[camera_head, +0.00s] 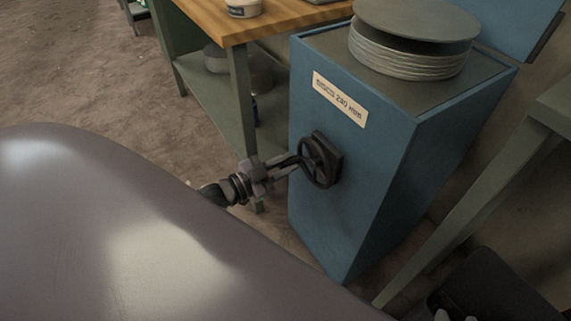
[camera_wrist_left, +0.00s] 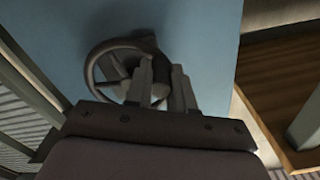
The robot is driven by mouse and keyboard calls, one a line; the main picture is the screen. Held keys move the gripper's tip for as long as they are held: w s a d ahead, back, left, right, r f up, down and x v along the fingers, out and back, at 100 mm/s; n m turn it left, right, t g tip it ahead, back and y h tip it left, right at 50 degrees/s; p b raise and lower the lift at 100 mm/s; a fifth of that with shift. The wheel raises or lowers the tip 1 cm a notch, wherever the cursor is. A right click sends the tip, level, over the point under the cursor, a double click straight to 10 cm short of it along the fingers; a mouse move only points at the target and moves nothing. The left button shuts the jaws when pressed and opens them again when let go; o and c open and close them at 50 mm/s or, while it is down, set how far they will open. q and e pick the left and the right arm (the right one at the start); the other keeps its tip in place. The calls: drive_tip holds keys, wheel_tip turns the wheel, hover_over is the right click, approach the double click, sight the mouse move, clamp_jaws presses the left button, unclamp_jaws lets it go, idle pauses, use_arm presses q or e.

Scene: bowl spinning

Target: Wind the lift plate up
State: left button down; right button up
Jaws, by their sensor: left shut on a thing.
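A blue cabinet (camera_head: 361,151) carries a label reading "DISCS 240 mm" and a dark handwheel (camera_head: 316,162) on its front. A stack of grey discs (camera_head: 412,43) stands at its open top; the lift plate under them is hidden. My left gripper (camera_head: 293,162) reaches in from the left and is shut at the wheel's near side. In the left wrist view the handwheel (camera_wrist_left: 110,72) shows its rim and spokes, with the left fingers (camera_wrist_left: 160,80) close together on a dark handle (camera_wrist_left: 182,85) at the wheel's right side.
A wooden-topped green bench (camera_head: 240,22) with a white tub (camera_head: 243,8) stands left of the cabinet. Bare floor lies to the left.

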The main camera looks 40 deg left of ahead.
use_arm(q)
drive_tip(key=shift+a+r+m+p, duration=0.1)
drive_tip(key=shift+r+m+p, duration=0.25)
drive_tip(key=shift+r+m, duration=0.25)
drive_tip(key=shift+w+r+m, duration=0.1)
drive_tip(key=shift+m, duration=0.4)
drive_tip(key=shift+a+r+m+p, duration=0.1)
drive_tip(key=shift+m+p, duration=0.2)
drive_tip(key=shift+p, duration=0.05)
drive_tip(key=c, duration=1)
unclamp_jaws()
use_arm(e)
drive_tip(key=shift+s+d+f+g+h, duration=0.35)
drive_tip(key=shift+s+d+f, duration=0.25)
drive_tip(key=shift+d, duration=0.2)
drive_tip(key=shift+w, duration=0.15)
